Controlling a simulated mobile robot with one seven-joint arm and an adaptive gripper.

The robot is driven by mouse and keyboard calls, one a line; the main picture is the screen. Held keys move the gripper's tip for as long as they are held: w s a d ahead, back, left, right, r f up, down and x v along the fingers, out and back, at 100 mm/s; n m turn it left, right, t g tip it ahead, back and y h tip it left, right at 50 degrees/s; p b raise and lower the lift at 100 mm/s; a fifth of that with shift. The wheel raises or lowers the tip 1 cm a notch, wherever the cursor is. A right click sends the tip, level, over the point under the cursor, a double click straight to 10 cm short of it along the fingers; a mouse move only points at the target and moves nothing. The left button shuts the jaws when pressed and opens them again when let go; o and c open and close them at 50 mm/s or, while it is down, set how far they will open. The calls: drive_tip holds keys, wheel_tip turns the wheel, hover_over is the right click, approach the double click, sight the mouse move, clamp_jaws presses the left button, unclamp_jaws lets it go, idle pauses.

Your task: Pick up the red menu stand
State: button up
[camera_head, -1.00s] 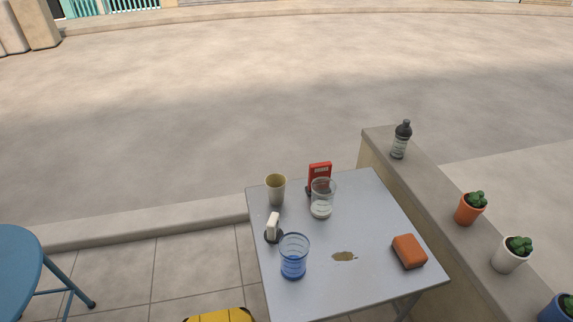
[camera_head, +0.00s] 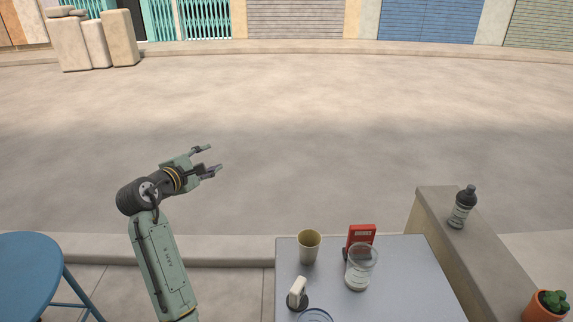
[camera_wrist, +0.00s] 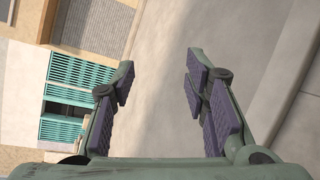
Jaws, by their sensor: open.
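The red menu stand (camera_head: 361,236) stands upright on the grey table (camera_head: 408,276), towards its far edge. A clear glass (camera_head: 361,267) stands in front of it and hides its lower part. My gripper (camera_head: 215,159) is raised to the left of the table, well apart from the stand. Its fingers are spread and empty. In the wrist view my gripper (camera_wrist: 160,88) is also open, with only street and shopfronts beyond it. The menu stand is not in the wrist view.
A beige cup (camera_head: 309,246) stands left of the menu stand. A white item on a dark base (camera_head: 298,292) and a blue glass (camera_head: 314,315) are nearer. A ledge (camera_head: 440,230) with a bottle (camera_head: 462,207) borders the right. A blue stool (camera_head: 30,265) is at left.

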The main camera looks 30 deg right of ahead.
drive_tip(key=s+d+f+g+h, duration=0.1)
drive_tip(key=s+d+f+g, duration=0.35)
drive_tip(key=d, duration=0.35)
drive_tip(key=s+d+f+g+h, duration=0.1)
drive_tip(key=s+d+f+g, duration=0.35)
drive_tip(key=d, duration=0.25)
drive_tip(key=g+y, duration=0.2)
drive_tip(key=g, duration=0.5)
approach(353, 227)
drive_tip(key=d+f, duration=0.1)
drive_tip(key=d, duration=0.1)
drive_tip(key=shift+m+g, duration=0.3)
drive_tip(key=shift+m, duration=0.1)
drive_tip(key=x, duration=1)
drive_tip(key=shift+s+d+f+b, duration=0.2)
drive_tip(key=shift+s+b, duration=0.1)
drive_tip(key=shift+s, duration=0.1)
drive_tip(key=shift+c, duration=0.4)
clamp_jaws()
